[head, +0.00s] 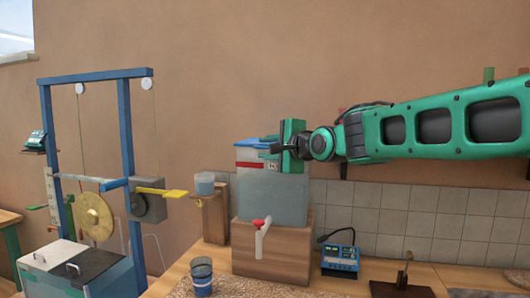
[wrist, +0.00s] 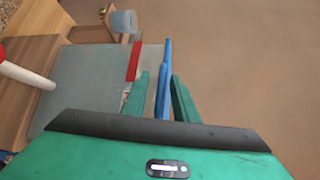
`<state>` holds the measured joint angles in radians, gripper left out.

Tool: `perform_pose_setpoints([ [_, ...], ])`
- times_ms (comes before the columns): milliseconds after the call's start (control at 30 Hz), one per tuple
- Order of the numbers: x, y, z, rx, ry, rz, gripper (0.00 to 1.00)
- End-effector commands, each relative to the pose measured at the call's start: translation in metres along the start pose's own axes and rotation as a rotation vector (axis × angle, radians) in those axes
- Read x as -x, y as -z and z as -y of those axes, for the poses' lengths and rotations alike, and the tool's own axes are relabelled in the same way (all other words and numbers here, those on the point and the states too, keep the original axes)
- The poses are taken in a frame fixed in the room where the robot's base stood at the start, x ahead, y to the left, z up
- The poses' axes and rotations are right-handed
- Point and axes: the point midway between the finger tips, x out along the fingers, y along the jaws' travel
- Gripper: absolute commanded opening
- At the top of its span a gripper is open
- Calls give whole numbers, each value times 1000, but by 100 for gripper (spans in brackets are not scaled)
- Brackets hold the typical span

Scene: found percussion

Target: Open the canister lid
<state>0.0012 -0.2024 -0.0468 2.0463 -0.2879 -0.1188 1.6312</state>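The canister (head: 271,198) is a translucent grey-blue box with a pale upper band, standing on a wooden block. Its blue lid (head: 256,142) lies about flat across the top and looks closed. My gripper (head: 278,149) is at the lid's right side in the head view, pointing left. In the wrist view the blue lid (wrist: 166,62) shows edge-on between my two green fingers (wrist: 160,78), with gaps visible, so the gripper looks open around it. A red strip (wrist: 134,62) marks the canister wall (wrist: 88,82). Whether a finger touches the lid is unclear.
A red-handled white tap (head: 262,236) is on the canister's front. A small cup (head: 205,184) on a wooden stand is to its left, a blue cup (head: 202,277) in front, a blue meter (head: 340,261) to the right. A blue frame with a brass disc (head: 94,216) stands further left.

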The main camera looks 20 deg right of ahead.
Motion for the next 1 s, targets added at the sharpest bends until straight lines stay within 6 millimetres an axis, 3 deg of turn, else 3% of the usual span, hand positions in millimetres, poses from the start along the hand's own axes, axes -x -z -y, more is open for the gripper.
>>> perform_pose_setpoints([
  [100,0,0,0,0,0,0,24],
  [200,0,0,0,0,-1,0,0],
  [467,0,-1,-2,-4,-10,0,0],
  [1000,-1,-13,12,-51,-62,15,0],
])
